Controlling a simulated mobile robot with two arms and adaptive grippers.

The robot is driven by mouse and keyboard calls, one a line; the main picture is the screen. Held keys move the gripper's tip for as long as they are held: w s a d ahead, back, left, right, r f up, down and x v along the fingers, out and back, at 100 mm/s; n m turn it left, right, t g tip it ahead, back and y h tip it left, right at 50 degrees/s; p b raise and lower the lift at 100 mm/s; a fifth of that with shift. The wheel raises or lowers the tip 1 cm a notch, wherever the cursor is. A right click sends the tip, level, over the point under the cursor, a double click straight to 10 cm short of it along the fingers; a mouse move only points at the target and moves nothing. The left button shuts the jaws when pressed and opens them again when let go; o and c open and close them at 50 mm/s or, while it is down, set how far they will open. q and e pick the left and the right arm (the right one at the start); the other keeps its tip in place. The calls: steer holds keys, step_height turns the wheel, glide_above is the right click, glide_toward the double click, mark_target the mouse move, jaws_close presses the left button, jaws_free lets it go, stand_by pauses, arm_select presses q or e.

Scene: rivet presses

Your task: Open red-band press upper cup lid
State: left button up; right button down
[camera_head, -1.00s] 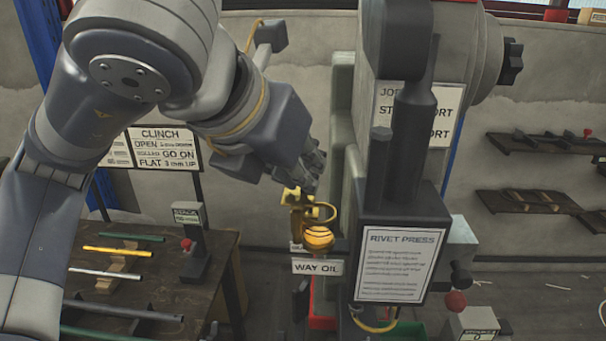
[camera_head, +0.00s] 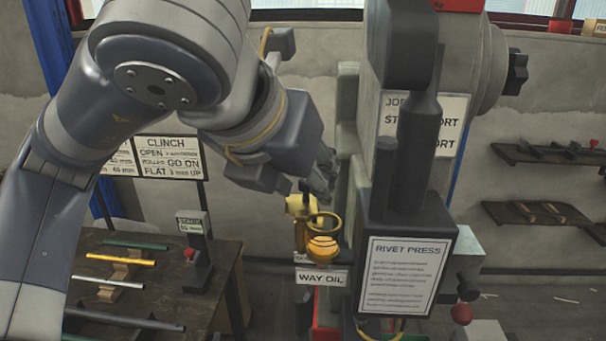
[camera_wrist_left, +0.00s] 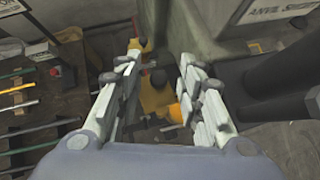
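The press (camera_head: 375,140) carries a red band (camera_head: 457,4) at its top. On its left side sits a brass oil cup (camera_head: 297,207) with a small dark knob on top, a ring (camera_head: 323,226) and a yellow-orange dome (camera_head: 323,248) below it. Which part is the upper lid, and whether it is open, I cannot tell. My left gripper (camera_head: 325,175) is just above and behind the cup, partly hidden by my wrist. In the left wrist view its fingers (camera_wrist_left: 160,65) are spread apart, with yellow cup parts (camera_wrist_left: 155,98) showing between and beyond them. My right gripper is not in view.
A "WAY OIL" sign (camera_head: 322,278) hangs below the cup. The press's upright column is close to the right of my left gripper. A dark bench (camera_head: 160,290) with coloured rods and a small stand (camera_head: 196,250) is at the left. Wall shelves (camera_head: 545,213) are far right.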

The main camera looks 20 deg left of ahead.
arm_select(q)
steer(key=v, duration=1.2)
stand_by(0.3)
steer(key=shift+d+f, duration=0.1)
